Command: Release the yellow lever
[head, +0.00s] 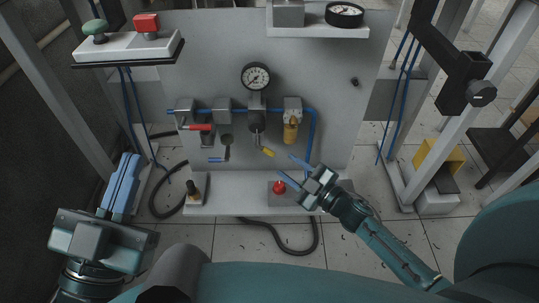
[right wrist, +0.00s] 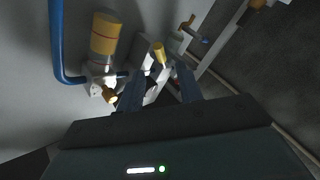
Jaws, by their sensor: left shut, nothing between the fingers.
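The yellow lever (head: 268,152) sticks out low on the panel, below the gauge, pointing down and right. Its yellow grip also shows in the right wrist view (right wrist: 159,52), beyond the fingers and roughly in line with the gap between them. My right gripper (head: 286,166) is open and empty, just right of and below the lever, with its fingers pointing toward it. In the right wrist view its two blue fingers (right wrist: 159,88) are apart. I see no clear contact with the lever. My left gripper (head: 129,158) is shut and empty at the left, away from the panel.
A red lever (head: 199,127) and a blue lever (head: 217,160) sit left on the panel. A yellow-bodied unit (head: 291,131) hangs close above my right gripper. A red button (head: 279,187) stands just below it. Blue tubing (head: 310,141) runs down the panel's right side.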

